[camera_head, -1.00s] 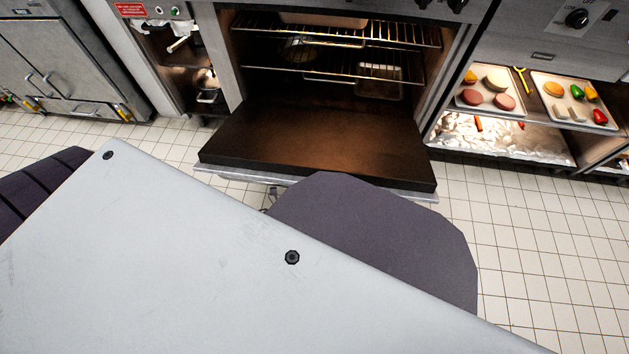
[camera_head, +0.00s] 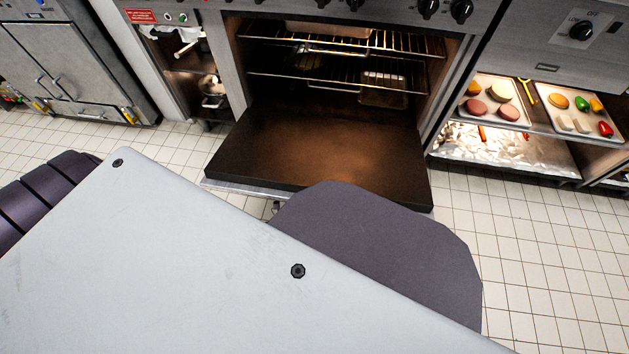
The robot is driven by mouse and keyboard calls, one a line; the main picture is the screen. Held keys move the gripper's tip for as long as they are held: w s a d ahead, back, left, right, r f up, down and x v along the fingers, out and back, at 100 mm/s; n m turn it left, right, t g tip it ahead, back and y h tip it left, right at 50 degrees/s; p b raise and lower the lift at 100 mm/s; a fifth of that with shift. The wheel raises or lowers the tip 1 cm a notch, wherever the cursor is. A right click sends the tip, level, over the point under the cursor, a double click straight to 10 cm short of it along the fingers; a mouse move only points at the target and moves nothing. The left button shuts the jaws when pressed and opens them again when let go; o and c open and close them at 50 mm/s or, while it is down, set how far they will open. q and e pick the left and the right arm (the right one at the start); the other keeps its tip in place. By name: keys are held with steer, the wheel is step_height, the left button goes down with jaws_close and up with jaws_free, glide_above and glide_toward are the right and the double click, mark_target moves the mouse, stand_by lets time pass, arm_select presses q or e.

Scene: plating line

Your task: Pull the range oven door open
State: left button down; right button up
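The range oven door (camera_head: 320,150) is swung down and open, and its dark inner face shows. Its metal handle bar (camera_head: 235,187) runs along the front edge; its right part is hidden behind my own body. The oven cavity (camera_head: 300,90) is exposed, with wire racks (camera_head: 400,42) inside. Neither gripper can be made out. A large grey plate and dark rounded parts of my own body cover the lower picture. A small part shows below the handle, too small to identify.
Food trays (camera_head: 548,88) sit on a shelf to the right of the oven, above a foil-lined lower shelf (camera_head: 545,150). A steel cabinet (camera_head: 70,60) stands at the left. Tiled floor (camera_head: 510,240) is clear at the right.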

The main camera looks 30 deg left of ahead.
arm_select(q)
steer(key=shift+w+a+r, duration=0.1)
steer(key=shift+w+a, duration=0.1)
steer(key=c, duration=1.6)
jaws_free()
steer(key=o, duration=0.4)
steer(key=shift+s+d, duration=0.1)
steer(key=shift+c, duration=0.2)
steer(key=shift+s, duration=0.15)
steer(key=v, duration=1.2)
